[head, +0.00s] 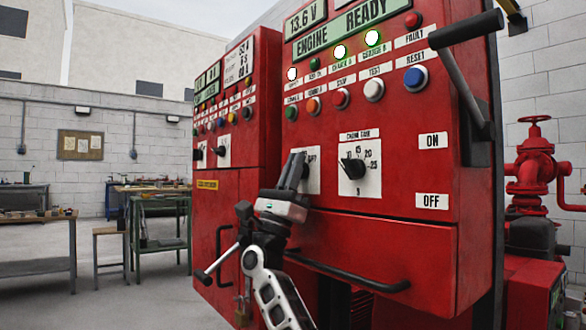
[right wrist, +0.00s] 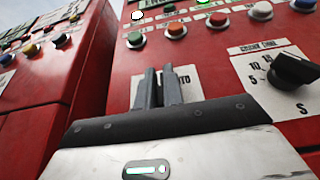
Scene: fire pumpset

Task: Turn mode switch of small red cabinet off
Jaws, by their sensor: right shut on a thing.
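The nearer red cabinet (head: 400,240) fills the right half of the head view, with an "ENGINE READY" display. On its front is a white switch plate (head: 313,170) with partly covered lettering ending in "TO"; it also shows in the right wrist view (right wrist: 185,76). My right gripper (head: 293,168) reaches this plate from below. Its two dark fingers (right wrist: 160,88) are close together and shut on the mode switch, whose knob they hide. Its setting cannot be read. A second red cabinet (head: 235,190) with its own knobs stands to the left. My left gripper is not in view.
An engine crank selector (head: 353,168) sits just right of my gripper. Coloured buttons (head: 373,89) line up above. A long black handle (head: 350,275) is below, and a large lever (head: 460,75) sticks out at right. Work tables (head: 40,268) stand at left with open floor between.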

